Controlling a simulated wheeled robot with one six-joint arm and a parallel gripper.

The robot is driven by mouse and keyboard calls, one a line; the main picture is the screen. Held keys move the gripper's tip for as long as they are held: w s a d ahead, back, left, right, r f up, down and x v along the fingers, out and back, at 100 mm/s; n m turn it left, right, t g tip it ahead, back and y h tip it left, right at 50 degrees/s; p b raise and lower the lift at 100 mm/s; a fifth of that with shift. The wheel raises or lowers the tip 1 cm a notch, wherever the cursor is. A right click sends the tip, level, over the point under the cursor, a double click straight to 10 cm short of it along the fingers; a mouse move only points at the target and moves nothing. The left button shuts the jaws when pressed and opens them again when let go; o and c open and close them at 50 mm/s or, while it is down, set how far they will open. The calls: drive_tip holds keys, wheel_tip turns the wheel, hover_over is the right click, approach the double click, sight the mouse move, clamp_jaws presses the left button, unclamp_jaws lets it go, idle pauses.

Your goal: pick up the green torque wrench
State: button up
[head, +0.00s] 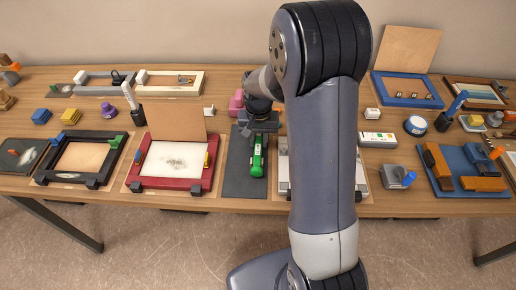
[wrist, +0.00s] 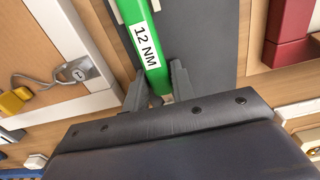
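The green torque wrench (head: 257,157) lies lengthwise on a dark grey mat (head: 240,175) at the middle of the table. In the wrist view the wrench (wrist: 146,45) shows a white label reading "12 NM". My gripper (wrist: 158,76) is at the wrench's near end in that view, with one finger on each side of it. The fingers look apart, with a narrow gap at the right finger. In the head view my gripper (head: 262,122) is over the far end of the wrench, and its fingertips are hard to make out.
A red-framed tray (head: 170,184) with an upright brown board stands left of the mat. A pale tray (head: 283,180) sits to the right, partly hidden by my arm.

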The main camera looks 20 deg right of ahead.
sight(259, 139)
clamp_jaws()
drive_tip(key=shift+r, duration=0.1)
wheel_tip(259, 139, up, 10)
drive_tip(key=shift+f+b, duration=0.1)
drive_tip(key=shift+b, duration=0.45)
drive_tip(key=shift+c, duration=0.7)
unclamp_jaws()
clamp_jaws()
